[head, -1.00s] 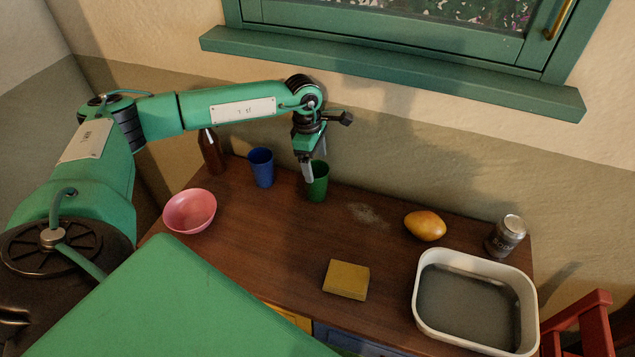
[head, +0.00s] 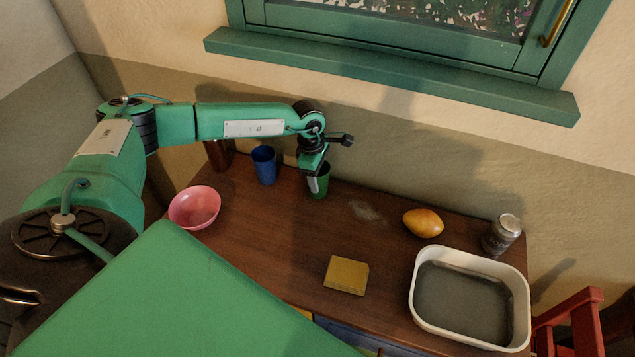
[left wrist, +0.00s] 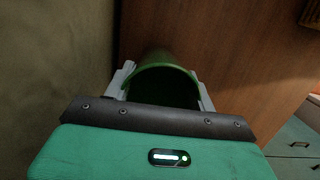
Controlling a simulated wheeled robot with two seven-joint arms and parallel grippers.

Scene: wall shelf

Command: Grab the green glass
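The green glass (head: 321,187) stands upright on the wooden table near the wall, partly hidden behind my left gripper (head: 315,188). In the left wrist view the green glass (left wrist: 165,72) shows its curved rim between the two grey fingers of my left gripper (left wrist: 163,90). One finger is on each side of the glass, very close to it. The fingers are spread apart; I see no clear grip on the glass. My right gripper is not in view.
A blue cup (head: 264,166) stands just left of the glass, with a brown bottle (head: 218,155) behind the arm. A pink bowl (head: 194,207), yellow sponge (head: 346,275), mango (head: 423,223), can (head: 502,234) and white basin (head: 520,300) are on the table (head: 270,240). The middle is clear.

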